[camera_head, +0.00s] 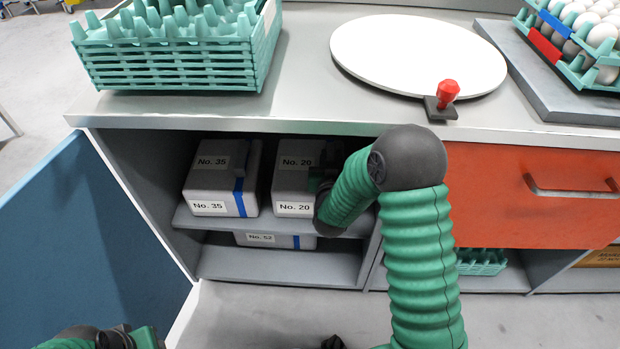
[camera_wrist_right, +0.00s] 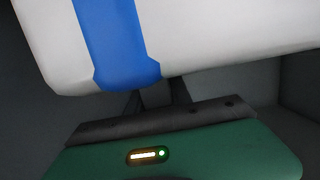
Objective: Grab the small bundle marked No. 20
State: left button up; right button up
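The grey bundle marked No. 20 (camera_head: 292,184) stands on the upper shelf of the open cabinet, with labels on its top and front. My right arm reaches into the cabinet from the right, and my right gripper (camera_head: 328,165) is at this bundle's right side, partly over its top. In the right wrist view, a pale bundle with a blue band (camera_wrist_right: 118,40) fills the top. My right gripper's dark fingers (camera_wrist_right: 158,96) run behind its edge; their tips are hidden. My left gripper (camera_head: 115,338) is only partly in view at the bottom left.
A bundle marked No. 35 (camera_head: 220,182) stands left of No. 20, and one marked No. 52 (camera_head: 262,240) sits below. The blue door (camera_head: 90,230) is open. Green egg trays (camera_head: 170,75), a white disc (camera_head: 410,50) and a red-handled stamp (camera_head: 446,95) are on the counter.

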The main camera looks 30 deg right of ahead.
grip_shut()
dwell(1.0)
